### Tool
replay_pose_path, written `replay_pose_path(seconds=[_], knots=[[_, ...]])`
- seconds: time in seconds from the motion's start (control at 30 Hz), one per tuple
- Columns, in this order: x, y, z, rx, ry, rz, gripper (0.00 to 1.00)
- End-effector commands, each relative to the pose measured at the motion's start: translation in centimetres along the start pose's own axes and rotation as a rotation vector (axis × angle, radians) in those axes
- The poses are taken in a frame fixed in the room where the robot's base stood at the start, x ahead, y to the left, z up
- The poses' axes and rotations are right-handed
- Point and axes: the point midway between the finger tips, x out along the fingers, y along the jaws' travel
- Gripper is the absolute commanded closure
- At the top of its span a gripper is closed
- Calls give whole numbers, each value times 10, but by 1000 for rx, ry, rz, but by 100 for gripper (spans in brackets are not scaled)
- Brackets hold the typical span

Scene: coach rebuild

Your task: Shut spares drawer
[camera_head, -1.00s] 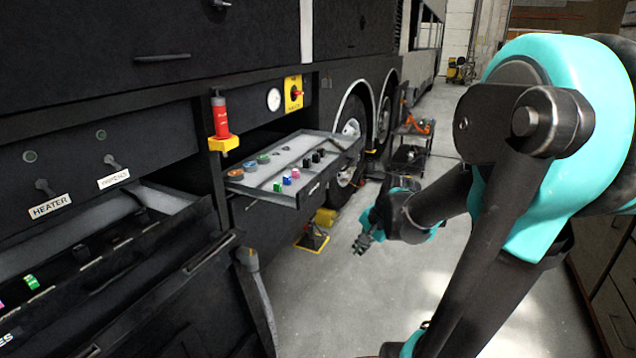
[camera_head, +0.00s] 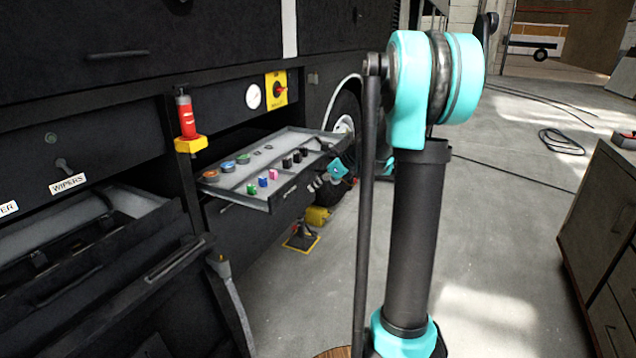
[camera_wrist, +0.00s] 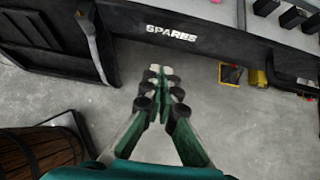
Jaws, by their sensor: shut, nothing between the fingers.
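The spares drawer (camera_head: 234,203) is pulled out of the black coach side, its grey tray open to view. It holds rings, several small coloured blocks and black blocks. In the wrist view its dark front (camera_wrist: 120,22) carries the SPARES label and crosses the top of the picture. My gripper (camera_wrist: 161,73) is shut and empty, its fingertips just below the label in that view.
A second open drawer (camera_head: 150,216) juts out at left, by the WIPERS label. A red cylinder on a yellow bracket (camera_head: 188,125) stands above the drawer's left end. A wooden barrel (camera_wrist: 42,152) is at lower left in the wrist view.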

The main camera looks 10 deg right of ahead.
Motion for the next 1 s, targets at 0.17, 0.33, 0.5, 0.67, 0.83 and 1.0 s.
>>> replay_pose_path(seconds=[0.17,0.33,0.5,0.67,0.83,1.0], knots=[[38,0,0,-3,1,1,100],[64,1,8,-4,1,1,100],[78,1,22,-3,1,1,100],[83,0,27,-1,1,0,100],[83,0,28,-1,1,-1,100],[83,0,28,-1,1,0,100]])
